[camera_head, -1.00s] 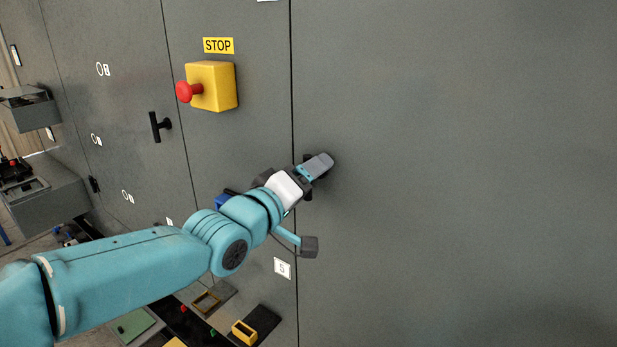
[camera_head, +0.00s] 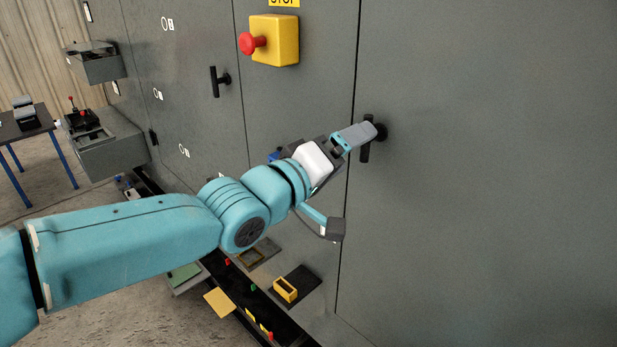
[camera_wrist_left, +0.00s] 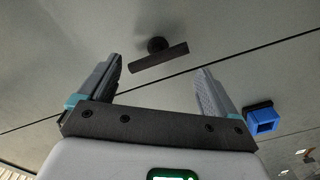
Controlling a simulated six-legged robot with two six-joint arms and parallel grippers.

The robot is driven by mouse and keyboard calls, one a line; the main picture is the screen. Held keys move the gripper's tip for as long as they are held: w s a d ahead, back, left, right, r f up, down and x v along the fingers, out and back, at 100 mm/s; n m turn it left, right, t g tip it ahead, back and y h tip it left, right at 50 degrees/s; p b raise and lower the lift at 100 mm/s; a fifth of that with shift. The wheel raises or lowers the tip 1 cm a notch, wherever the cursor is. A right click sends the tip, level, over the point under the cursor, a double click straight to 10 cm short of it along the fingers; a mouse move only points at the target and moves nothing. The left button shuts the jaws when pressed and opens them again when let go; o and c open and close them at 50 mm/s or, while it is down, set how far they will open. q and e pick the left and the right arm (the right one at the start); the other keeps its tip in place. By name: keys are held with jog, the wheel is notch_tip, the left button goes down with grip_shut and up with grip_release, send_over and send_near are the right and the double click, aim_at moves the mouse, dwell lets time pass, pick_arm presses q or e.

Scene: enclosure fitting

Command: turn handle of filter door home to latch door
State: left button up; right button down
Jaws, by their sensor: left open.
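The black T-shaped handle (camera_head: 366,152) sits on a large grey door (camera_head: 480,200), just right of a vertical seam. In the head view it is partly hidden behind my left gripper (camera_head: 362,134). In the left wrist view the handle (camera_wrist_left: 158,57) shows as a dark bar on a round hub, slightly tilted to the seam. My left gripper (camera_wrist_left: 158,85) is open, its two fingers on either side of the bar's span. The bar looks beyond the fingertips and free of them. My right gripper is not in view.
A yellow box with a red stop button (camera_head: 272,40) juts out up left of the gripper. Another black handle (camera_head: 218,82) is further left. A blue block (camera_wrist_left: 262,118) sticks out near the seam. Trays and a yellow part (camera_head: 286,289) lie below.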

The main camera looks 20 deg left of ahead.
pick_arm(q)
jog(key=v, duration=1)
jog(key=shift+p, duration=0.45)
jog(key=shift+s+f, duration=0.1)
jog(key=shift+s, duration=0.05)
